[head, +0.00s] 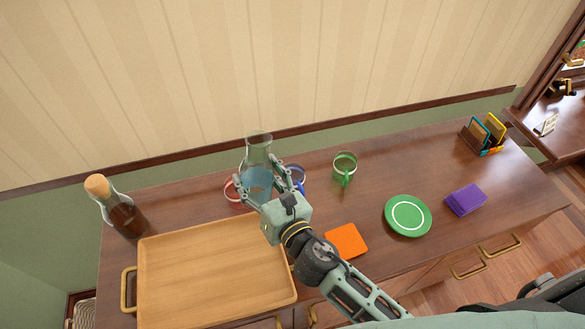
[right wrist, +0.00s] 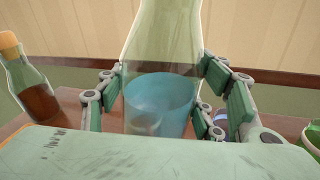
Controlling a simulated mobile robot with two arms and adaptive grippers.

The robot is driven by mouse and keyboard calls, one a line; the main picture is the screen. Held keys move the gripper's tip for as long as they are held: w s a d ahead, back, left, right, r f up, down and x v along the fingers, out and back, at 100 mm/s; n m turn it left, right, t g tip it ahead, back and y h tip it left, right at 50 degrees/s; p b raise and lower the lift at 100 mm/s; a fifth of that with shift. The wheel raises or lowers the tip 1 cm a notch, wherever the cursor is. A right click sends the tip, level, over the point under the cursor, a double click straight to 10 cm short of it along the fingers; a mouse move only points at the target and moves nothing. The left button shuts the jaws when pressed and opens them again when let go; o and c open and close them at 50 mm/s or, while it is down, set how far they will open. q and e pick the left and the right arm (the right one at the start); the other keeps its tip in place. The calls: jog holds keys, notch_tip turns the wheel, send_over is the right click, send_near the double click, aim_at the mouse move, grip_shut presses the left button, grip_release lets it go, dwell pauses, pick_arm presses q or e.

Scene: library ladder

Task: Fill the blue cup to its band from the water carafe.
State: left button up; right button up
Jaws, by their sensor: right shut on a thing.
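A clear glass carafe (head: 258,149) with bluish water (right wrist: 160,97) in its lower part stands upright between the fingers of my right gripper (head: 262,183). The right gripper is shut on the carafe's body, and its pads also show on both sides of the glass in the right wrist view (right wrist: 168,100). A blue cup (head: 298,176) is just right of the carafe, partly hidden by a finger. Its inside and band cannot be made out. I cannot tell whether the carafe touches the table. My left gripper is not in view.
A red cup (head: 231,189) is close on the left, a green cup (head: 344,166) to the right. A corked bottle of dark liquid (head: 117,208) and a wooden tray (head: 214,270) are at left. An orange coaster (head: 346,240), green plate (head: 408,215) and purple stack (head: 465,199) lie right.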

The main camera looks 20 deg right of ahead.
jog(key=shift+d+r+m+p, duration=0.1)
jog(key=shift+r+m+p, duration=0.35)
jog(key=shift+m+p, duration=0.45)
jog(key=shift+m+g+p, duration=0.5)
jog(key=shift+m+p, duration=0.15)
jog(key=shift+m, duration=0.15)
jog(key=shift+w+d+m+y+p, duration=0.15)
jog(key=shift+m+y+p, duration=0.2)
jog(key=shift+m, duration=0.35)
jog(key=shift+s+a+f+m+g+b, duration=0.1)
jog(key=shift+a+f+m+g+b, duration=0.2)
jog(key=shift+f, duration=0.3)
jog(key=shift+s+a+f+m+g+b, duration=0.1)
jog(key=shift+f+m+b, duration=0.05)
jog(key=shift+f+m, duration=0.35)
jog(key=shift+f, duration=0.35)
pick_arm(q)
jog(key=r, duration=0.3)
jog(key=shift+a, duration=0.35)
pick_arm(e)
jog(key=shift+s+m, duration=0.1)
jog(key=shift+m, duration=0.2)
jog(key=shift+f, duration=0.1)
pick_arm(q)
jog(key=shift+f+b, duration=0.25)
jog(key=shift+b, duration=0.1)
pick_arm(e)
jog(key=shift+a+f+y, duration=0.2)
jog(key=shift+y, duration=0.05)
